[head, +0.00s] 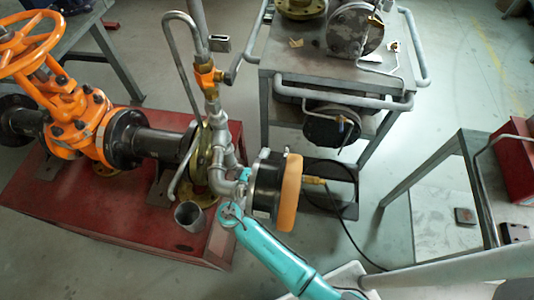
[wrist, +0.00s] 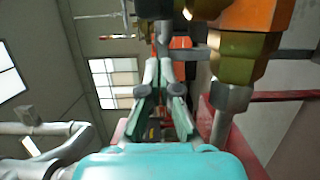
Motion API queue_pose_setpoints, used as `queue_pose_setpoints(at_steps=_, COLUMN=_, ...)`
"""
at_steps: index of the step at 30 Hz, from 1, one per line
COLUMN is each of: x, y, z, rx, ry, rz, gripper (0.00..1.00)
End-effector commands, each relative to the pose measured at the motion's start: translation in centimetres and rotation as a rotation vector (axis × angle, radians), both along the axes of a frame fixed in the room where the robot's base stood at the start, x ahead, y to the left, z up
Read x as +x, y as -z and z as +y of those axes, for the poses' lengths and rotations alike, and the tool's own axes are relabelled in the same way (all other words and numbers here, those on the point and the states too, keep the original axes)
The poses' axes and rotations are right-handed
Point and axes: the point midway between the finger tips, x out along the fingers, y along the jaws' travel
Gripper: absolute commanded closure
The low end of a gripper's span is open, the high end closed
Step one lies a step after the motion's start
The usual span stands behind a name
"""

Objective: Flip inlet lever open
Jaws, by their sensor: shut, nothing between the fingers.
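A small orange valve (head: 207,77) sits on the grey vertical pipe in the head view. A short grey lever (head: 233,70) slants up to the right beside it. My teal arm comes from the lower right to the pipework below this valve. My gripper's fingers are hidden in the head view. In the wrist view my gripper (wrist: 163,75) is shut and empty, its fingers close together. A large orange part and an olive-brass hex fitting (wrist: 243,58) stand close on its right. I cannot tell whether the fingers touch anything.
An orange gate valve (head: 82,125) with a handwheel stands on a red base (head: 90,210) at left. A round black part with an orange rim (head: 290,192) is beside my arm. A grey cart (head: 290,52) stands behind. Grey pipes and a metal cup (head: 189,215) crowd the area.

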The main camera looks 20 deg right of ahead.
Motion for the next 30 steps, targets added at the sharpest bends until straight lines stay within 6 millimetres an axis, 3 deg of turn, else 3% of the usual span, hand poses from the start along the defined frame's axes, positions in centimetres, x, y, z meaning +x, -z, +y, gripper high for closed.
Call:
queue_pose_setpoints(at_steps=9, x=-3.2, y=0.0, z=4.2, rx=0.000, ry=-0.004, rz=0.000, gripper=1.00)
queue_pose_setpoints(at_steps=15, x=-4.6, y=0.0, z=6.0, rx=0.000, ry=-0.002, rz=0.000, gripper=1.00)
queue_pose_setpoints(at_steps=30, x=-5.2, y=0.0, z=6.6, rx=0.000, ry=0.001, rz=0.000, gripper=1.00)
